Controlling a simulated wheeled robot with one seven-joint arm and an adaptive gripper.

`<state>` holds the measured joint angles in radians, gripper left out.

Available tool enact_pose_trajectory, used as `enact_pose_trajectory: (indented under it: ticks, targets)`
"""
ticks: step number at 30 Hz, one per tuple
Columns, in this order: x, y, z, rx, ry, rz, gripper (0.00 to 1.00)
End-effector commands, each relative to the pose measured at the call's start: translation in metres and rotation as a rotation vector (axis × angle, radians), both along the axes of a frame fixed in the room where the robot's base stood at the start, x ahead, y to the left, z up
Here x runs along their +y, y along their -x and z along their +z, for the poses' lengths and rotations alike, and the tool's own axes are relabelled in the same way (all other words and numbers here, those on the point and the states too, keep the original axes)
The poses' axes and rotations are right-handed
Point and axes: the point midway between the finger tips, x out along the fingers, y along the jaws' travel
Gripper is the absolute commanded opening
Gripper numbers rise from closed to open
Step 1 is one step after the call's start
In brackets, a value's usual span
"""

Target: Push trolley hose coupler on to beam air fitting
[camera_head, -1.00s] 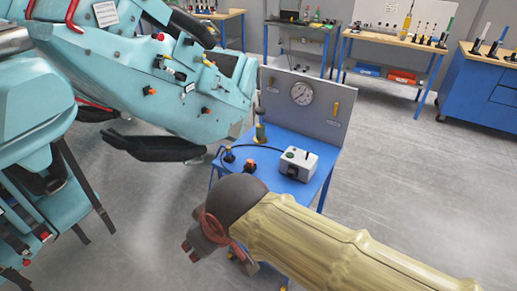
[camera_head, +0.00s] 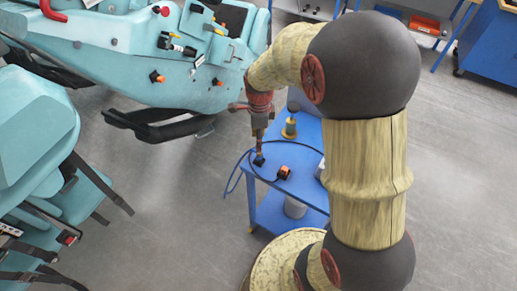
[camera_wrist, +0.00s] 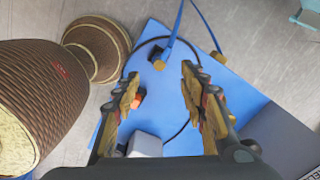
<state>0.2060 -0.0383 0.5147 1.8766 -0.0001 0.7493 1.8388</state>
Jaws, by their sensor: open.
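A blue trolley (camera_head: 268,209) carries a dark piece with a hose (camera_head: 258,160), likely the hose coupler, and a black piece with an orange collar (camera_head: 284,173). My gripper (camera_head: 258,142) points down over the trolley, close above the dark piece. In the wrist view my gripper (camera_wrist: 160,76) is open, with nothing held. The dark piece (camera_wrist: 158,62) shows beyond and between its fingertips; contact cannot be told. The orange-collared piece (camera_wrist: 138,99) lies nearer the left finger. The turquoise train beam (camera_head: 120,55) bears several orange and black fittings; which is the air fitting cannot be told.
A yellow-brass item (camera_head: 290,128) stands on the trolley behind my gripper. A grey box (camera_wrist: 145,144) and a grey panel (camera_wrist: 285,140) are on the trolley. A black bar (camera_head: 155,130) juts below the beam. Open floor lies between train and trolley.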

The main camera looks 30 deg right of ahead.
Motion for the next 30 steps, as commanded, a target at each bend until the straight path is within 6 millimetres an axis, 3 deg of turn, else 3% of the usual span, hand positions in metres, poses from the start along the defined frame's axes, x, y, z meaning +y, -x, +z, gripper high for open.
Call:
enact_pose_trajectory:
  ticks: [7,19,27,30]
  targets:
    - [-0.010,-0.005,-0.024,0.040,-0.012,-0.182,0.42]
    - [-0.008,-0.004,-0.060,0.041,-0.012,-0.188,0.42]
    - [-0.005,-0.004,-0.097,0.041,-0.012,-0.187,0.42]
    - [-0.006,-0.005,-0.100,0.038,-0.011,-0.187,0.42]
